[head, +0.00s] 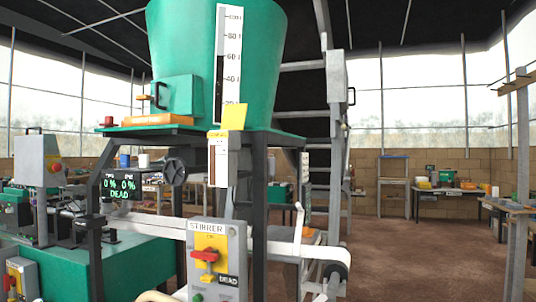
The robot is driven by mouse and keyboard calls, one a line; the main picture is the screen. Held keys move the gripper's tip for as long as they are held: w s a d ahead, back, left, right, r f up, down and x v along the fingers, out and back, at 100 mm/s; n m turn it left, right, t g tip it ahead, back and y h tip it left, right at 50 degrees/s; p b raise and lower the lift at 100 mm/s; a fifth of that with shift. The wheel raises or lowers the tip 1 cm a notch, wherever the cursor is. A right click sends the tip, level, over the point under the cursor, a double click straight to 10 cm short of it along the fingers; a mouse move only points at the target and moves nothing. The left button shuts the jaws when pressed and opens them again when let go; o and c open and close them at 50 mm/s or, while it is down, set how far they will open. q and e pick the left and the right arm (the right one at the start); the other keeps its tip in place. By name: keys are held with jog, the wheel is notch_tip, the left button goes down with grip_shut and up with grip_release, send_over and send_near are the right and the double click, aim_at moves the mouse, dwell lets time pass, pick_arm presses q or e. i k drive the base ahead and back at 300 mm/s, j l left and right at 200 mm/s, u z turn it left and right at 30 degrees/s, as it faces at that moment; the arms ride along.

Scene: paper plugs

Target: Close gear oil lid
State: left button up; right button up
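No lid marked as gear oil can be made out. A large green tank (265,60) stands on a dark frame in the middle. A green box (178,96) with a black curved handle sits at the tank's lower left; I cannot tell whether it has to do with the gear oil. Below it is an orange block (157,119). A white level scale (229,50) runs down the tank's front. Neither of my grippers is in view.
A grey stirrer control box (217,258) with a red switch stands in front. A metal ladder (338,150) rises behind the tank. Brown floor (410,260) is open on the right.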

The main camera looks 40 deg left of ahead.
aim_at(233, 116)
jog(key=i+l+z, duration=0.2)
jog(key=z, duration=0.2)
jog(key=i+l+z, duration=0.15)
jog(key=z, duration=0.3)
jog(key=i+z, duration=0.4)
jog(key=i+u, duration=0.45)
jog(key=i+l+u, duration=0.2)
jog(key=i+u, duration=0.25)
jog(key=i, duration=0.2)
jog(key=i+j+u, duration=0.2)
jog(key=i+u, duration=0.15)
jog(key=i, duration=0.25)
jog(key=i+j+u, duration=0.1)
jog(key=i+u, duration=0.2)
jog(key=i, duration=0.25)
jog(key=i+l+u, duration=0.1)
jog(key=i+u, duration=0.25)
jog(key=i, duration=0.25)
jog(key=i+u, duration=0.15)
jog(key=u, duration=0.3)
jog(key=i+l+u, duration=0.1)
jog(key=u, duration=0.35)
jog(key=i+l+u, duration=0.15)
jog(key=u, duration=0.25)
jog(key=i+l+u, duration=0.2)
jog(key=u, duration=0.25)
jog(key=i+l+u, duration=0.1)
jog(key=u, duration=0.35)
jog(key=l+u, duration=0.1)
jog(key=u, duration=1.25)
